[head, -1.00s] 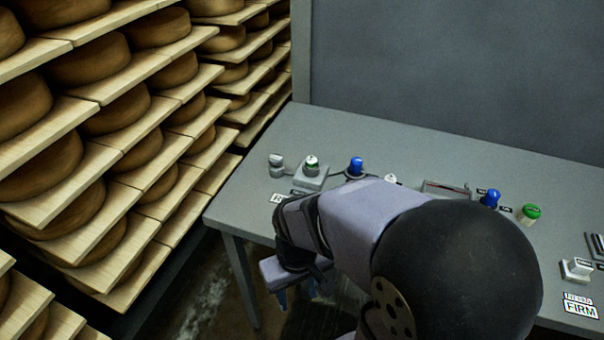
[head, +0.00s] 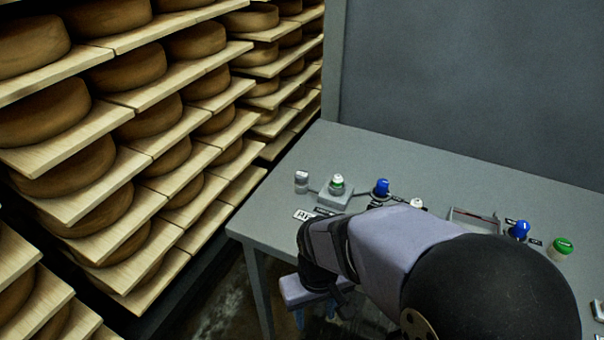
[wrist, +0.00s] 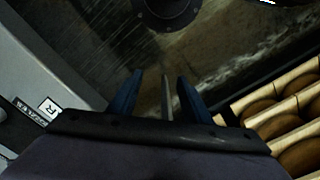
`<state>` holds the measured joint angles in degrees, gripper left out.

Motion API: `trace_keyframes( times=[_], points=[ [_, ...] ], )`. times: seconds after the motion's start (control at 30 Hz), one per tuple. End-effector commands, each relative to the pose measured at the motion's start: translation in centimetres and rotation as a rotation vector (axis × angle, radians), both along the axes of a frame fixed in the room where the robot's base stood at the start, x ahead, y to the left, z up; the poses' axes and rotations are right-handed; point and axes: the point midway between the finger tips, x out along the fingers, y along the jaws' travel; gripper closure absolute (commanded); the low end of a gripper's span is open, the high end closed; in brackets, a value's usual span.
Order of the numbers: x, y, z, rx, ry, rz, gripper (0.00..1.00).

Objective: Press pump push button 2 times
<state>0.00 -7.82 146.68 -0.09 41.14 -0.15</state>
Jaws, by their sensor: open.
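A push button with a green and white top (head: 337,183) stands on a small grey box near the left end of the grey table. Its label is too small to read, so I cannot tell whether it is the pump button. Other controls with blue, white or green tops run to its right. My gripper (head: 314,314) hangs below and in front of the table's front edge, apart from the buttons.
The table (head: 410,160) has a clear back strip. A small grey cylinder (head: 301,182) stands left of the button box. A shallow tray (head: 474,220) lies farther right. Shelves of cheese wheels (head: 130,130) fill the left side. My arm hides part of the table's front.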

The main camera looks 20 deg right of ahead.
Motion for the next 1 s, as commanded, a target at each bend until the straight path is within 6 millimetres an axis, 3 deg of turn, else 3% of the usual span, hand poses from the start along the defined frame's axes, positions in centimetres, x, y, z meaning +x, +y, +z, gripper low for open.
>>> trace_keyframes(
  times=[0.03,0.17,0.2,1.0],
  points=[
    [0.0,0.0,0.0,0.0,0.0,0.0,0.67],
    [0.0,0.0,0.0,0.0,0.0,0.0,0.98],
    [0.0,0.0,0.0,0.0,0.0,0.0,1.0],
    [0.0,0.0,0.0,0.0,0.0,0.0,1.0]
  ],
)
